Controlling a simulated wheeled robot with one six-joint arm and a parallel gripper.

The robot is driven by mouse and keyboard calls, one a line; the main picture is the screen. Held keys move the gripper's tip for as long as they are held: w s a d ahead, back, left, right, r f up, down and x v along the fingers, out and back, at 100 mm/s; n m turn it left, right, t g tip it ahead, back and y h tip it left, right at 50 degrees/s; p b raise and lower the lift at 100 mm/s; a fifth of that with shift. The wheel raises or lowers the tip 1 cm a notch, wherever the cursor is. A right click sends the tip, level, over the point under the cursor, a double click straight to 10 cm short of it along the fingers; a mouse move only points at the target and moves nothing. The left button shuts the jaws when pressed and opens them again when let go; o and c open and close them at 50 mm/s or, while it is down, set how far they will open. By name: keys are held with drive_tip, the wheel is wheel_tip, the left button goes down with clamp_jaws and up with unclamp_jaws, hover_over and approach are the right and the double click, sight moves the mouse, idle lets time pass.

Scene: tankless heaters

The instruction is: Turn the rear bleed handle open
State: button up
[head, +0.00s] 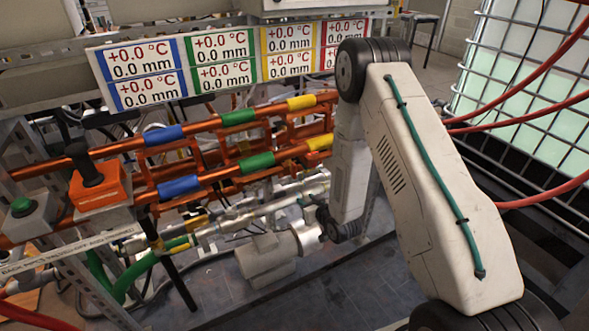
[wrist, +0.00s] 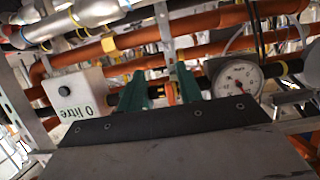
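My gripper (wrist: 159,72) shows in the wrist view with its two green fingers apart, a clear gap between them. A small orange-yellow part (wrist: 170,92) shows between the fingers, near the right one. I cannot tell whether this is the rear bleed handle or whether the fingers touch it. No handle is clearly identifiable as the rear bleed handle in either view. In the head view my arm reaches down beside the pipework, and the fingers are mostly hidden or too small to make out.
Orange pipes (head: 215,175) with coloured bands and silver pipes (head: 245,208) run across the frame. A pressure gauge (wrist: 238,79) is right of my fingers, a white box (wrist: 76,95) left. A black lever on an orange box (head: 100,187) stands left. Red hoses (head: 540,115) hang right.

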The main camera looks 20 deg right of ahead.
sight(296, 170)
wheel_tip(296, 170, up, 7)
drive_tip(key=w+t, duration=0.2)
drive_tip(key=t, duration=0.2)
drive_tip(key=shift+y, duration=0.4)
drive_tip(key=w, duration=0.2)
drive_tip(key=w+a, duration=0.1)
drive_tip(key=w, duration=0.4)
drive_tip(key=shift+w+a+r, duration=0.15)
drive_tip(key=shift+w+a, duration=0.1)
drive_tip(key=shift+a, duration=0.1)
clamp_jaws()
